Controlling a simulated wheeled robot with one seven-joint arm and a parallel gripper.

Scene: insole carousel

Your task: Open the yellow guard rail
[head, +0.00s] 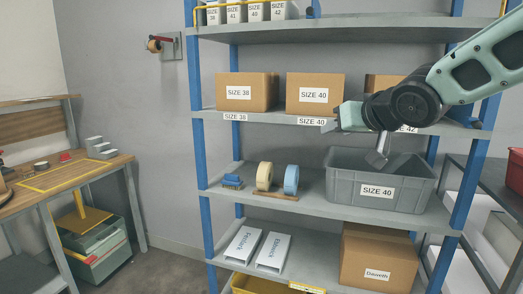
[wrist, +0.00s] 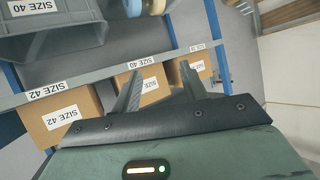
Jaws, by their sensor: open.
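The yellow guard rail (head: 232,4) runs along the front of the top shelf at the upper left in the head view, across the white size-labelled bins. Its upper part is cut off by the picture's edge, and it does not show in the wrist view. My gripper (head: 378,158) is lower and to the right of the rail, well apart from it, above the grey SIZE 40 bin (head: 410,202). In the wrist view my gripper (wrist: 160,88) has its two fingers spread, with nothing between them.
Cardboard boxes SIZE 38 (head: 247,92) and SIZE 40 (head: 315,94) stand on the shelf (head: 275,118) below the top one. Tape rolls (head: 265,177) sit beside the grey bin. A workbench (head: 75,176) is at the left. Open floor lies between bench and rack.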

